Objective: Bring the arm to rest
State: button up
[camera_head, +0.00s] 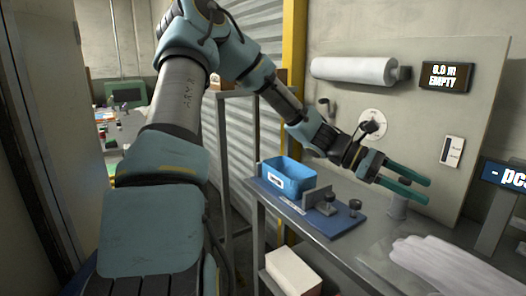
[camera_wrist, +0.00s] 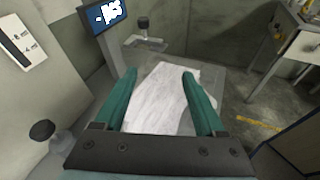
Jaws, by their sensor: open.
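My arm reaches out over the bench from the left in the head view. My gripper (camera_head: 421,189) is open, with its two green fingers apart and nothing between them. It is in the air in front of the panel, above the bench. In the wrist view my gripper (camera_wrist: 158,78) shows both fingers spread, with a white film glove (camera_wrist: 160,95) seen beyond and below them. In the head view the white film (camera_head: 450,262) lies at the right end of the bench, apart from the fingers.
A blue bin (camera_head: 287,178) and a blue fixture plate (camera_head: 335,222) with black knobs stand on the bench. A film roll (camera_head: 352,70), a dial (camera_head: 372,123) and a display reading "EMPTY" (camera_head: 446,77) are on the panel. A white box (camera_head: 292,272) sits below.

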jog(key=a+f+m+t+y+b, duration=0.4)
jog(key=a+f+m+y, duration=0.15)
jog(key=a+f, duration=0.9)
jog(key=w+a+f+m+t+y+b, duration=0.2)
jog(key=a+m+t+y, duration=0.3)
jog(key=a, duration=1.9)
jog(key=shift+m+t+y+b, duration=0.3)
jog(key=shift+m+y+b, duration=0.05)
jog(key=shift+y+b, duration=0.55)
